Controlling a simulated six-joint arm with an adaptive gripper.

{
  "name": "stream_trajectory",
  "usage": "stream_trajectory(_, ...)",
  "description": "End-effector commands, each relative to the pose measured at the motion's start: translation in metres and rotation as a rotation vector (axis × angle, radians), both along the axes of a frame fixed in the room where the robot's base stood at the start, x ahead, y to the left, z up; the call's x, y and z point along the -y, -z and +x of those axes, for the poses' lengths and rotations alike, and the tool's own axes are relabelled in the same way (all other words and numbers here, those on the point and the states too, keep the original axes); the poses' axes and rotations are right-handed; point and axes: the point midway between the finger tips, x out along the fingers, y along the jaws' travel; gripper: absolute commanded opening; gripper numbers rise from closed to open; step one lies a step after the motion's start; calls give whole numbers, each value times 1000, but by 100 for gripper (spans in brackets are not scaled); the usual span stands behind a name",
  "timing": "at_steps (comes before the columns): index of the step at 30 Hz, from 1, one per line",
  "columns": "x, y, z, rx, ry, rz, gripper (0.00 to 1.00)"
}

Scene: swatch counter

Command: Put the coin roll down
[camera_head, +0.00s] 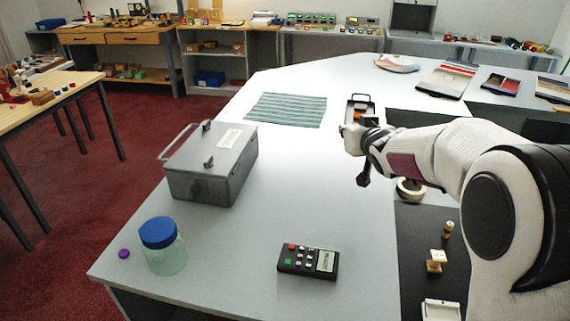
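My gripper (359,109) is at the end of my arm, above the far middle of the grey counter. It is small and partly turned away in this view. A small orange-brown patch shows among its dark parts; it may be the coin roll, but its shape is too small to make out. I cannot tell whether the fingers close on it. No other coin roll can be clearly picked out on the counter.
A grey metal box (213,165) with a handle, a blue-lidded jar (164,247), a purple cap (124,253) and a calculator (308,261) stand on the counter (245,260). A striped cloth (287,110) lies farther back. A tape ring (410,190) and small items are right, beside my arm.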

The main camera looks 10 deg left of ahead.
Motion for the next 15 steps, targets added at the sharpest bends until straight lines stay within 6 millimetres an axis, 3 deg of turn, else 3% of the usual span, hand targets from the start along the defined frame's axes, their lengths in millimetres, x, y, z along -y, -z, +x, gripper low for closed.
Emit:
stream_trajectory(3, -40, -1, -15, 1, -43, 0, 0)
stream_trajectory(15, -152, 2, -74, -8, -170, -5, 0)
